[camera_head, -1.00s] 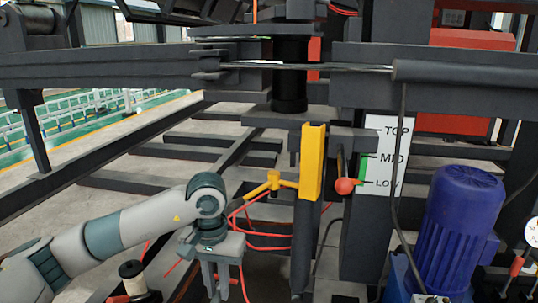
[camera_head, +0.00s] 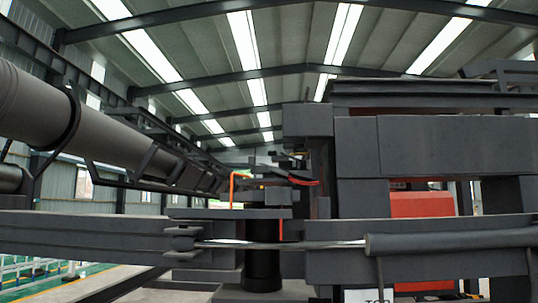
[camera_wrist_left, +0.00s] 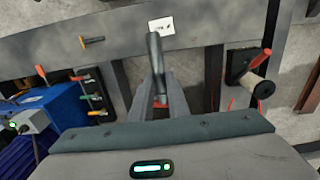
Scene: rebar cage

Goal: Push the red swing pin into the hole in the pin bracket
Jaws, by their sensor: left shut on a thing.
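My left gripper (camera_wrist_left: 158,92) shows in the left wrist view, its two grey fingers closed around a dark grey rod-like piece (camera_wrist_left: 155,55) with a bit of red low between the fingers. I cannot tell what this piece is. The head view now looks up and shows neither gripper. In its middle, an orange bent rod (camera_head: 233,188) and a small red curved piece (camera_head: 304,181) sit above a dark plate over a black cylinder (camera_head: 262,268). I cannot tell which one, if either, is the swing pin. The bracket hole cannot be made out.
A horizontal bar with a shiny rod (camera_head: 290,245) crosses the head view. A large grey pipe (camera_head: 80,115) runs at upper left. The wrist view shows a blue motor (camera_wrist_left: 55,112), red-handled levers (camera_wrist_left: 80,77), a white label (camera_wrist_left: 161,25) and a spool (camera_wrist_left: 262,88).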

